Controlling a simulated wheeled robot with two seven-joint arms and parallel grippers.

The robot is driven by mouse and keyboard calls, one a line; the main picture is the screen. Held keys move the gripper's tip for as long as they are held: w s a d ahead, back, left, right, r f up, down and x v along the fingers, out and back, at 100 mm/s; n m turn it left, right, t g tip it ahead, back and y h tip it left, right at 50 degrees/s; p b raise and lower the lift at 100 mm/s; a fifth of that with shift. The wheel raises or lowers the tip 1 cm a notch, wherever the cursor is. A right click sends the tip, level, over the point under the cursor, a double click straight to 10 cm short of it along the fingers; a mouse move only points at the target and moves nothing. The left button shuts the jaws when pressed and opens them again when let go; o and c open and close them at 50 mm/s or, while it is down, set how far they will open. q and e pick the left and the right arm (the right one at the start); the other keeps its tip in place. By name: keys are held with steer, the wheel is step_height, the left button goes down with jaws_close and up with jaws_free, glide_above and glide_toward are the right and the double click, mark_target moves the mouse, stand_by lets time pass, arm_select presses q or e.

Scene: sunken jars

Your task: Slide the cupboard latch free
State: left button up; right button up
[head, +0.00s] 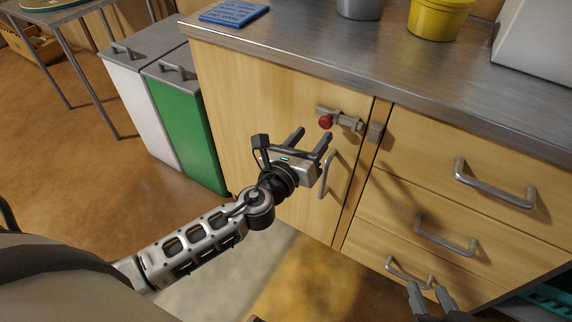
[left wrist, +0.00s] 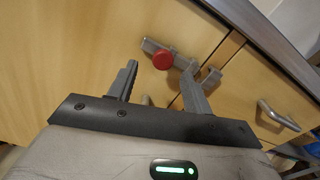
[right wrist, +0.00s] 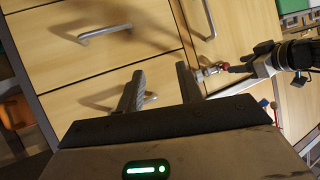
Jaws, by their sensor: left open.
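The latch (head: 346,121) is a grey sliding bolt with a red knob (head: 325,122), high on the wooden cupboard door (head: 265,120). A grey catch block (head: 375,133) sits on the frame to its right; I cannot tell whether the bolt's end is in it. My left gripper (head: 312,136) is open and empty, just below and in front of the knob, apart from it. In the left wrist view the red knob (left wrist: 163,61) appears between the fingertips, and the right finger covers part of the latch's surroundings. My right gripper (head: 427,288) is open and empty, low by the drawers.
The door has a vertical bar handle (head: 327,176) just below the latch, close to my left gripper. Drawers with bar handles (head: 495,184) are to the right. A steel counter (head: 300,48) overhangs above. White and green bins (head: 188,115) stand left. Open floor lies in front.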

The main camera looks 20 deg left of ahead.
arm_select(q)
steer(key=s+a+b, duration=0.1)
steer(key=s, duration=1)
steer(key=shift+s+a, duration=0.25)
steer(key=shift+s, duration=0.15)
arm_select(e)
steer(key=f, duration=0.2)
steer(key=shift+w+a+f+g, duration=0.2)
steer(key=shift+a+f+g, duration=0.1)
steer(key=shift+a+f, duration=0.05)
arm_select(q)
steer(key=s+d+n+g+h+p, duration=0.1)
steer(key=s+d+n+g+p, duration=0.1)
steer(key=n, duration=1.4)
steer(key=s+d+n+g+p, duration=0.2)
steer(key=s+n+g+p, duration=0.3)
steer(key=n+p, duration=0.4)
steer(key=s+n, duration=0.1)
steer(key=n, duration=0.6)
steer(key=shift+s+f+h, duration=0.15)
steer(key=shift+f+h, duration=0.05)
steer(key=shift+h, duration=0.2)
arm_select(e)
step_height(320, 180, up, 7)
steer(key=d, duration=0.1)
steer(key=shift+s+d+f+g+h, duration=0.15)
steer(key=shift+s+d+g+h, duration=0.05)
steer(key=shift+d+g+h, duration=0.1)
